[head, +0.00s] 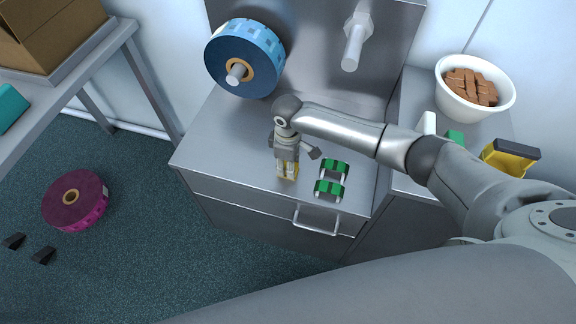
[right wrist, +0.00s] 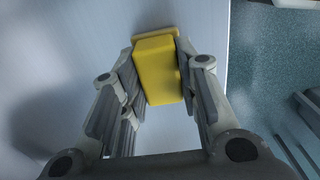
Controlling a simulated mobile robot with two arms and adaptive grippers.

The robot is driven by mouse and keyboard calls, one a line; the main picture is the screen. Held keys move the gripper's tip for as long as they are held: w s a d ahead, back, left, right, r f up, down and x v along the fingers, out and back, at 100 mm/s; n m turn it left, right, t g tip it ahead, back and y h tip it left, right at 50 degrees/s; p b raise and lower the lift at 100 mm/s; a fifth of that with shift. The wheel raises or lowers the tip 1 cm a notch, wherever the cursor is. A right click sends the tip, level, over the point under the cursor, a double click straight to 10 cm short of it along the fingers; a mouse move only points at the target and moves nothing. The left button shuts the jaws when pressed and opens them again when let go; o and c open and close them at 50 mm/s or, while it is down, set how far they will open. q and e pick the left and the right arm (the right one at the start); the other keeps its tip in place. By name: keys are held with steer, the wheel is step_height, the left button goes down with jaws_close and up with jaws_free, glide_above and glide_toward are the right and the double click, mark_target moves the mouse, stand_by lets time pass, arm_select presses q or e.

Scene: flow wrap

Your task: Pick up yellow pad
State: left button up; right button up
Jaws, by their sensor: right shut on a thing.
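The yellow pad (right wrist: 160,72) is a yellow block with a wider flange at its far end, seen between the fingers in the right wrist view. My right gripper (right wrist: 160,85) is shut on it, with a finger against each side. In the head view my right gripper (head: 287,168) points down over the front part of the steel worktop, and bits of the yellow pad (head: 287,175) show at its fingertips. Whether the pad touches the worktop is hard to tell. My left gripper is not visible.
A green-and-white part (head: 331,180) lies right of the gripper. A blue film roll (head: 245,58) hangs behind on a spindle, beside an empty spindle (head: 354,42). A white bowl (head: 440,90) of brown bars and a yellow-black item (head: 510,157) stand right. A magenta roll (head: 75,201) is on the floor.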

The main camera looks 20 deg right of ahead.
steer(key=shift+r, duration=0.15)
steer(key=shift+r, duration=0.25)
step_height(320, 180, up, 2)
steer(key=shift+w+r, duration=0.1)
steer(key=shift+r, duration=0.1)
steer(key=s+a+r+p, duration=0.1)
steer(key=s+a+r, duration=0.6)
steer(key=s+r, duration=0.2)
steer(key=s, duration=0.2)
steer(key=shift+s+a+r+p, duration=0.4)
